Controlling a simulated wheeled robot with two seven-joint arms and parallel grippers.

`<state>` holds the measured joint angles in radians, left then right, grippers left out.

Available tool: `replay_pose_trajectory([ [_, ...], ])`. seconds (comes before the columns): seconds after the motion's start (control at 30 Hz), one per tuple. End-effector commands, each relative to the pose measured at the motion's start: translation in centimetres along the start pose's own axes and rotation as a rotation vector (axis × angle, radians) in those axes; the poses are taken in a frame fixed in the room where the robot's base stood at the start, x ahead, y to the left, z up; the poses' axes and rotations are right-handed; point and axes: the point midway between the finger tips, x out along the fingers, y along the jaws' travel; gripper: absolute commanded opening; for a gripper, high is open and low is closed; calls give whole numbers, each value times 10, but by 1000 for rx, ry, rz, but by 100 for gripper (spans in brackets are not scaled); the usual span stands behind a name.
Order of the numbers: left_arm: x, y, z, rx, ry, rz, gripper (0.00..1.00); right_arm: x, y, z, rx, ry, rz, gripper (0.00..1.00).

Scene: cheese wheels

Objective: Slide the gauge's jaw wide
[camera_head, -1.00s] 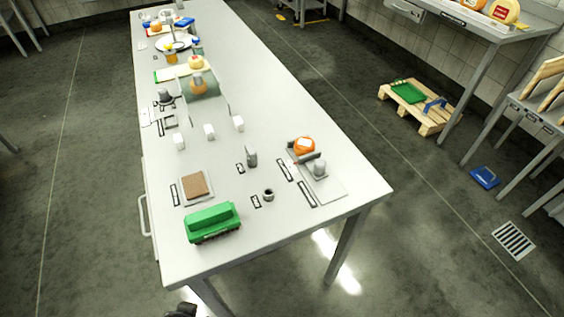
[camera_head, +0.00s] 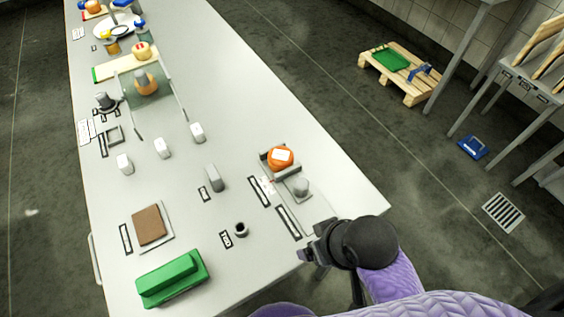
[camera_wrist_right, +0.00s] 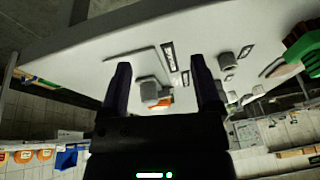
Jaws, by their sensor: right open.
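The gauge (camera_head: 279,177) lies near the table's right front edge. An orange cheese wheel (camera_head: 281,158) with a pale label sits at its far end, between low grey walls. A grey cylindrical knob (camera_head: 301,187) stands on the near side of the cheese, apparently on the jaw. My right gripper (camera_head: 308,247) is open and empty, nearer the front edge than the gauge and apart from it. In the right wrist view the knob (camera_wrist_right: 150,91) and part of the cheese (camera_wrist_right: 160,103) show between the open fingers (camera_wrist_right: 159,64). My left gripper is not in view.
Left of the gauge stand a grey block (camera_head: 215,178) and a small dark cup (camera_head: 241,229). White blocks (camera_head: 162,148) and a glass-like screen (camera_head: 150,90) stand farther back.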

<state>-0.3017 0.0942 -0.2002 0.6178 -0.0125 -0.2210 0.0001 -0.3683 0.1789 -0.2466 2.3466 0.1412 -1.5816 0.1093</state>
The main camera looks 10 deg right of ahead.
Motion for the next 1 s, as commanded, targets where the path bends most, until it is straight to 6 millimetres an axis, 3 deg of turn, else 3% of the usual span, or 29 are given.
replay_pose_trajectory([
  [0.2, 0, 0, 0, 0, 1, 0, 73, 5, -30, -45, -65, -4, -117, 81],
  [0.43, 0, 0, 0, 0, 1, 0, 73, 5, -44, -84, -122, -90, -150, 81],
  [0.57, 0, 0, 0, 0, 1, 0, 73, -2, -30, -111, -113, -181, -84, 81],
  [0.77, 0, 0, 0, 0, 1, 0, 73, -28, 16, -148, 29, -295, 88, 81],
  [0.87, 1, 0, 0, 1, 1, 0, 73, -33, 26, -153, 69, -314, 120, 81],
  [1.0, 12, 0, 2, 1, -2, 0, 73, -9, 30, -145, 76, -321, 123, 81],
])
